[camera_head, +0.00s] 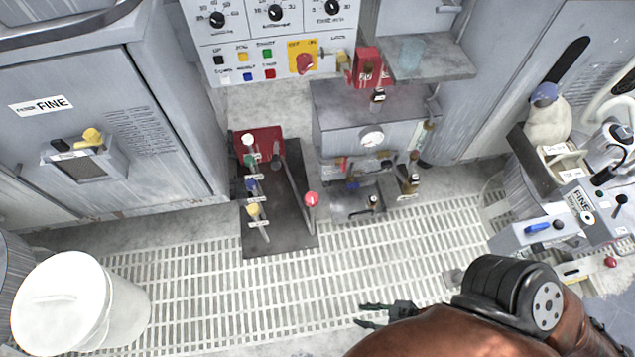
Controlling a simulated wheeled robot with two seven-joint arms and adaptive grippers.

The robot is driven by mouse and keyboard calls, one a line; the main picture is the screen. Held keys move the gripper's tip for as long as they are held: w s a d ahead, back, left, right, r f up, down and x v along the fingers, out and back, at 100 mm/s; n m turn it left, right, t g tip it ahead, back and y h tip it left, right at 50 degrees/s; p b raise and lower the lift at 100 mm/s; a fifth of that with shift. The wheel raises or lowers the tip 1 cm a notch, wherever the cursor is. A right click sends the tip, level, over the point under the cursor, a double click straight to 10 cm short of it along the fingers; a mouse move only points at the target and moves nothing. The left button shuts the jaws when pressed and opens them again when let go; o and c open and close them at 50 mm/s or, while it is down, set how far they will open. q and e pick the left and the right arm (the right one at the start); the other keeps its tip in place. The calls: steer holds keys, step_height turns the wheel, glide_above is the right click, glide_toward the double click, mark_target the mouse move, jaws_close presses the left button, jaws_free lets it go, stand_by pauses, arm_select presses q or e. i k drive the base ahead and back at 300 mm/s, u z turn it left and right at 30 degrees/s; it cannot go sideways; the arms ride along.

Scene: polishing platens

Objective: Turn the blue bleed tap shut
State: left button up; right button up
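Two small blue handles show, and I cannot read a label that tells which is the bleed tap. One blue tap (352,184) sits low on the front of the grey unit with the round gauge, beneath a red handle. The other blue knob (251,184) stands in a row of white, green and yellow ones on the dark floor plate (283,238). Whether either is shut is too small to tell. My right gripper (361,314) is open and empty over the floor grating, nearer to me than both and apart from them. My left gripper is out of view.
A red-knobbed lever (311,199) rises from the dark plate. The gauge unit (332,107) stands beside it, under a grey shelf (430,60). A white lidded bucket (120,310) stands at left, a cluttered bench (520,236) at right. The grating (200,290) between is clear.

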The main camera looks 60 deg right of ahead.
mark_target(352, 185)
steer(key=z, duration=0.15)
steer(key=i, duration=0.65)
steer(key=z, duration=0.85)
steer(key=i, duration=0.4)
steer(key=z, duration=0.15)
